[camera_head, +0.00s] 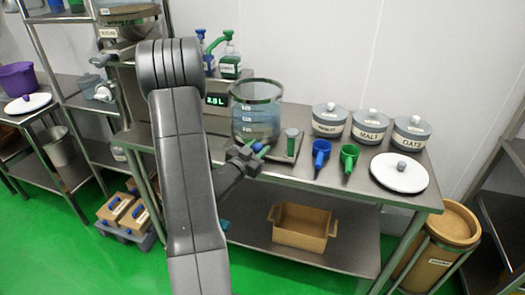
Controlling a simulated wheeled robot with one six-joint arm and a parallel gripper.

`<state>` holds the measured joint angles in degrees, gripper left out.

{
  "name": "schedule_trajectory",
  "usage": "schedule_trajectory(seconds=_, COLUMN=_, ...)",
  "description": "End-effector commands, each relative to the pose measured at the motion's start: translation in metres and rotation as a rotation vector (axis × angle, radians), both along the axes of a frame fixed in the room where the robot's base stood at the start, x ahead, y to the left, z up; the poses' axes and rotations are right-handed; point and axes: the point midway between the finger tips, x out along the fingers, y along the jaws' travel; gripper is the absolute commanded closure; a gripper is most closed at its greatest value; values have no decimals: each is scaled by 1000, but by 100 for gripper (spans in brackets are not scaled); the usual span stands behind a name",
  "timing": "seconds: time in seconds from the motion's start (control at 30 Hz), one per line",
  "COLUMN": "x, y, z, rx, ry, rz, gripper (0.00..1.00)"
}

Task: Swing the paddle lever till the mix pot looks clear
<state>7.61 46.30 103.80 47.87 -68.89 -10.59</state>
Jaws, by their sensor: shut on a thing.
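My gripper (254,153) is at the front foot of the pot, shut on a small blue knob (257,147), which looks like the end of the paddle lever. The rest of the lever is hidden by the gripper and the pot. My arm crosses the picture left of the pot.
A display (216,99) reads about 2.8 L.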

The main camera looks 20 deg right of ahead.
Motion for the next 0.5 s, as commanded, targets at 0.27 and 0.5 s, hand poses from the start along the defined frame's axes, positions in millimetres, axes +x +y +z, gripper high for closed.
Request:
schedule_trajectory(seconds=0.27, x=16, y=30, z=0, rx=1, ry=-2, rz=-218, gripper=100)
schedule_trajectory(seconds=0.5, x=36, y=55, z=0, rx=2, ry=-2, rz=-437, gripper=100)
